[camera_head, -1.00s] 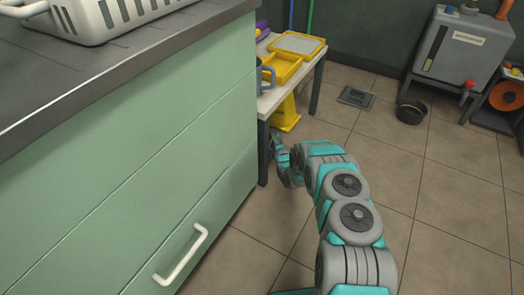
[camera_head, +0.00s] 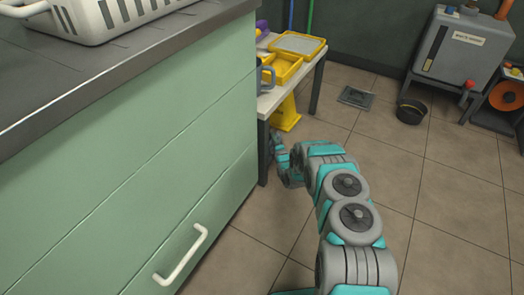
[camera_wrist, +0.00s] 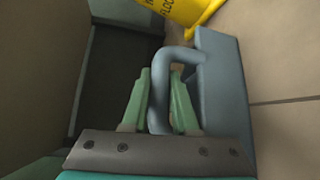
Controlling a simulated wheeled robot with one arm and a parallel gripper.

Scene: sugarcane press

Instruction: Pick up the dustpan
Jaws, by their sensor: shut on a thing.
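In the wrist view, the dustpan (camera_wrist: 222,95) is blue-grey, with a flat body on the right and a looped handle (camera_wrist: 159,95). My gripper (camera_wrist: 162,78) has its two pale green fingers on either side of the handle and is shut on it. The lower end of the handle is hidden by the gripper mount. In the head view, my arm reaches down beside the green cabinet, and the gripper and dustpan cannot be made out there.
A green drawer cabinet (camera_head: 130,170) fills the left. Beyond it is a table (camera_head: 290,85) with yellow trays (camera_head: 283,66). A yellow floor sign (camera_head: 286,114) stands under it, also in the wrist view (camera_wrist: 188,10). A black bowl (camera_head: 410,111) is on the floor.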

